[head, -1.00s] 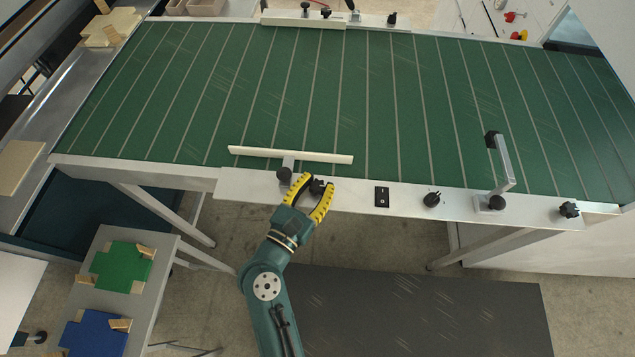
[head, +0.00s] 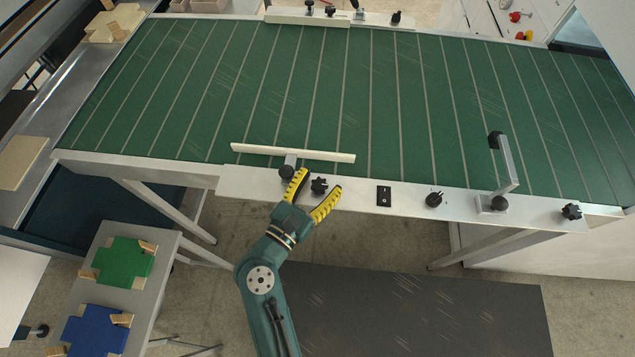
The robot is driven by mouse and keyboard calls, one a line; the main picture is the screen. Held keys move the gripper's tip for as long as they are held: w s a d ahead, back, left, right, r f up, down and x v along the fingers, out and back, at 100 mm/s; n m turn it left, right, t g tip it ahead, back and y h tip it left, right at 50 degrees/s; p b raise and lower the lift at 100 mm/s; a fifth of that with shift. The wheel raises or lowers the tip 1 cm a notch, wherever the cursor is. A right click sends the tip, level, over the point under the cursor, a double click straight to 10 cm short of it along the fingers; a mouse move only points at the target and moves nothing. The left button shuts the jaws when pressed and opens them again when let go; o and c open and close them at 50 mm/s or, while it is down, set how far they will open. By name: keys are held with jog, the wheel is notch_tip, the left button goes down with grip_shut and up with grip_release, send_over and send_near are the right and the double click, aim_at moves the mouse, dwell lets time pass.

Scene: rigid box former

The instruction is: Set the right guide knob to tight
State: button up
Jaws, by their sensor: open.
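A black star-shaped knob (head: 319,185) sits on the white near rail of the green conveyor. To its left, a round black knob (head: 287,172) sits at the foot of the white guide bar (head: 292,153), which lies over the belt's near edge. No label shows which is the right guide knob, and I cannot read either knob's setting. My gripper (head: 318,182), with yellow fingers, is open. Its fingertips are spread on either side of the star knob; whether they touch it cannot be told. The left fingertip is close to the round knob and partly overlaps the view of it.
On the near rail to the right are a black switch (head: 384,196), a dial (head: 434,200), an upright bracket (head: 508,165) and another star knob (head: 571,212). A second guide (head: 305,17) with knobs is on the far rail. The belt is clear.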

jog(key=v, duration=1.2)
